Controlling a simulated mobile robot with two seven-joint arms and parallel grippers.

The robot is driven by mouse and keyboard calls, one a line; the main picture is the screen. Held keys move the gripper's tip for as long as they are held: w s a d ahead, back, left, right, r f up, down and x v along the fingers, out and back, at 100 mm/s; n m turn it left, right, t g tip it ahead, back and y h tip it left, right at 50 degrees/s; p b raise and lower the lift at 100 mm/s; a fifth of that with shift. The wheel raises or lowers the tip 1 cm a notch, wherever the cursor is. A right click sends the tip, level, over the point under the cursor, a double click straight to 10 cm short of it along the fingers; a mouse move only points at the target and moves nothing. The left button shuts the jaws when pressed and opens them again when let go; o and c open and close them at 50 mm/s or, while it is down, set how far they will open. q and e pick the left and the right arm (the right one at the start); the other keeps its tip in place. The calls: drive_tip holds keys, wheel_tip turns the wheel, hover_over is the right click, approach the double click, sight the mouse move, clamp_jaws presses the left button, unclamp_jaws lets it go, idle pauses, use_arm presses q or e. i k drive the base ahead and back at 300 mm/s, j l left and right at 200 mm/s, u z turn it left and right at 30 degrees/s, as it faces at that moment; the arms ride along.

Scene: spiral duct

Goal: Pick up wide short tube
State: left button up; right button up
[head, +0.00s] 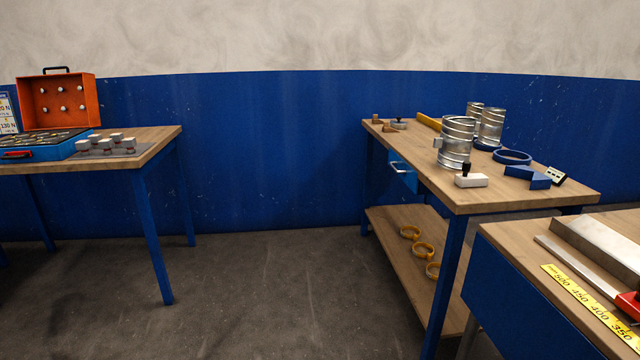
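Ribbed silvery metal tubes stand upright in a group on the wooden workbench (540,192) at right. The front tube (456,142) looks widest and has a small fitting on its left side. A second tube (491,127) stands behind it to the right. A third tube (474,107) stands at the back, partly hidden by the others. I cannot tell for sure which is the wide short tube. Neither of my grippers is in view, and nothing touches the tubes.
Near the tubes lie a blue ring (512,157), a white block with a black knob (471,180) and blue blocks (528,176). Yellow rings (423,250) lie on the lower shelf. Another table (150,150) stands left; open floor (270,290) lies between.

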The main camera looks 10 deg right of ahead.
sight(454, 144)
drive_tip(key=i+z, duration=0.15)
drive_tip(key=i, duration=0.4)
drive_tip(key=i+j+z, duration=0.15)
drive_tip(key=i, duration=0.45)
drive_tip(key=i+j+z, duration=0.15)
drive_tip(key=i+z, duration=0.25)
drive_tip(key=i+j+z, duration=0.6)
drive_tip(key=z, duration=0.15)
drive_tip(key=i+j+z, duration=0.25)
drive_tip(key=z, duration=0.15)
drive_tip(key=i+j+z, duration=0.15)
drive_tip(key=j+z, duration=0.3)
drive_tip(key=i+j+z, duration=0.1)
drive_tip(key=j+z, duration=0.7)
